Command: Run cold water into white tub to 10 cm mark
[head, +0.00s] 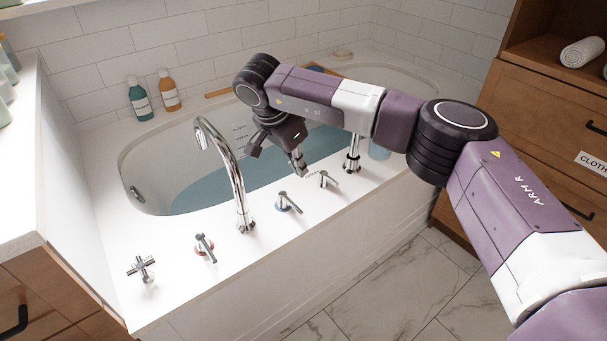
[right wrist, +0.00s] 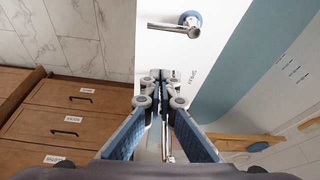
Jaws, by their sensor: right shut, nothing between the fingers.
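The white tub (head: 150,165) has blue-tinted water (head: 215,195) in its bottom; small marks (head: 240,132) on its far inner wall are too small to read. A curved chrome spout (head: 225,165) stands on the front rim; I make out no stream from it. The blue-ringed lever (head: 287,202) is right of the spout and also shows in the right wrist view (right wrist: 188,24). The red-ringed lever (head: 205,246) is left of it. My right gripper (head: 300,171) is shut and empty above the rim, near the lettered third lever (head: 327,180). My left gripper is out of view.
A cross handle (head: 142,268) sits at the rim's left end. A chrome upright fitting (head: 352,155) stands right of the third lever. A green bottle (head: 139,100) and an orange bottle (head: 169,92) stand on the back ledge. A wooden cabinet (head: 540,110) is at right.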

